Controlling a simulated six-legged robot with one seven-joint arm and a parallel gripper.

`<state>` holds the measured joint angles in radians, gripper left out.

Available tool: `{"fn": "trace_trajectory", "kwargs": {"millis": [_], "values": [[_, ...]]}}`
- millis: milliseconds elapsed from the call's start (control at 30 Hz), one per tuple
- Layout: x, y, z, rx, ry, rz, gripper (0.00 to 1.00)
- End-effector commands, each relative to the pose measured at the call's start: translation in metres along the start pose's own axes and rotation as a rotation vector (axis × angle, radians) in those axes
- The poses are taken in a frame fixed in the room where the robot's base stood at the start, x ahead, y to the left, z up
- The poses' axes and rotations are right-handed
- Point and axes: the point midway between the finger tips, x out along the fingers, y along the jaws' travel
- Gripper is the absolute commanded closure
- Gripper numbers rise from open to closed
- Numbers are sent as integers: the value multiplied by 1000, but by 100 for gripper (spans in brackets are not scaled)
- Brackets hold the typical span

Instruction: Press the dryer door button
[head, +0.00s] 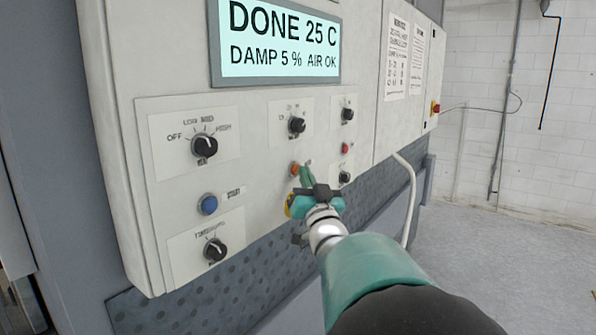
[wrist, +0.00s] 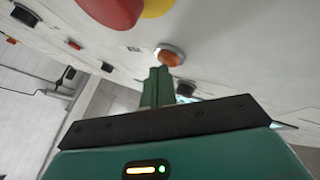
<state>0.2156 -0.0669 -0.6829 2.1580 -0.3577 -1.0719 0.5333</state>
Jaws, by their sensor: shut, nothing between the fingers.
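A small orange button (head: 294,168) in a metal ring sits on the pale control panel (head: 250,150). It also shows in the wrist view (wrist: 170,57), just beyond my fingertips. My gripper (head: 305,170) is shut and empty, with its green fingers pointing at the panel beside this button. I cannot tell whether the tips touch it. The label beside it is too small to read, so I cannot tell if it is the dryer door button. A blue button (head: 208,205) is at the panel's left. A small red button (head: 345,148) is up to the right of my gripper.
A display (head: 280,45) reads "DONE 25 C, DAMP 5 % AIR OK". Black knobs (head: 204,146) surround the buttons. A large red button (wrist: 108,10) on a yellow base (wrist: 157,8) is close to my fingers. Open floor (head: 500,255) is at the right.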

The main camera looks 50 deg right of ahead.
Motion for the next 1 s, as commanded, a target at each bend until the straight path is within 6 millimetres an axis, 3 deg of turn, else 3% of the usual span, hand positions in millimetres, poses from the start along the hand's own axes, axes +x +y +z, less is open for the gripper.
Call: {"fn": "trace_trajectory", "kwargs": {"millis": [733, 1000], "values": [[4, -3, 2, 0, 0, -2, 100], [-5, 3, -4, 1, 1, 0, 100]]}}
